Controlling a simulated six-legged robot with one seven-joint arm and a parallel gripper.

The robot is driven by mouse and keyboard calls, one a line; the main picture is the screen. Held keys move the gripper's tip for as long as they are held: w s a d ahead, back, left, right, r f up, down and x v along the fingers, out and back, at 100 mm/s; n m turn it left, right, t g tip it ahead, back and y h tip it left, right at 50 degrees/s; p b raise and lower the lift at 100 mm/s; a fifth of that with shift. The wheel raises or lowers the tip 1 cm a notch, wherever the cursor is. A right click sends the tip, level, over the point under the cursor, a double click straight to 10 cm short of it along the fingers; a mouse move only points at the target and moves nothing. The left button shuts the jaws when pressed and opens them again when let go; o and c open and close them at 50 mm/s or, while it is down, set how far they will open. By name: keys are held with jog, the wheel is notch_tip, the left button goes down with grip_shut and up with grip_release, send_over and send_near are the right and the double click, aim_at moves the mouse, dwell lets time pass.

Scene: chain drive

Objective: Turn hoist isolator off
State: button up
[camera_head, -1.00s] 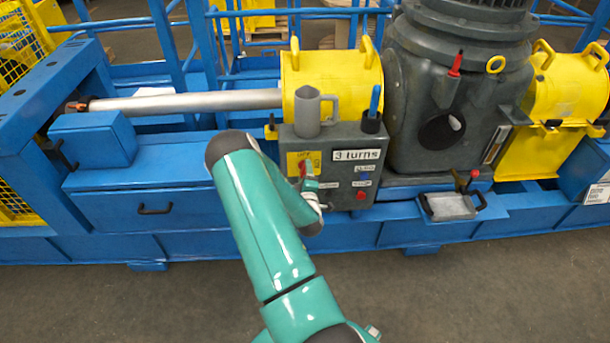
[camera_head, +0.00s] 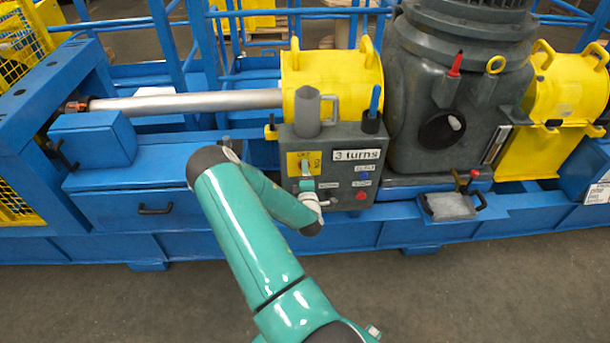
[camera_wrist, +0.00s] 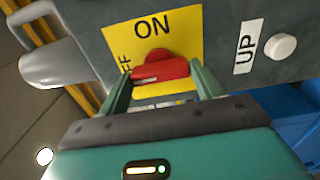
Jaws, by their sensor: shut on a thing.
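The hoist isolator is a red knob (camera_wrist: 158,70) on a yellow plate (camera_wrist: 185,38), with ON printed above it and a partly hidden OFF at the left in the wrist view. The plate (camera_head: 292,162) is on the left of the grey control box's front in the head view. My gripper (camera_wrist: 162,76) is shut on the red knob, with one green finger on each side of it. In the head view, my gripper (camera_head: 306,172) covers much of the plate and knob. I cannot tell exactly where the knob points.
A white UP button (camera_wrist: 281,46) is right of the plate. A tray (camera_head: 449,206) sits farther right. The floor in front is clear.

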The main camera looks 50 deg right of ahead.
jog(key=o, duration=1)
jog(key=shift+s, duration=0.1)
jog(key=v, duration=1.3)
jog(key=shift+s+a, duration=0.3)
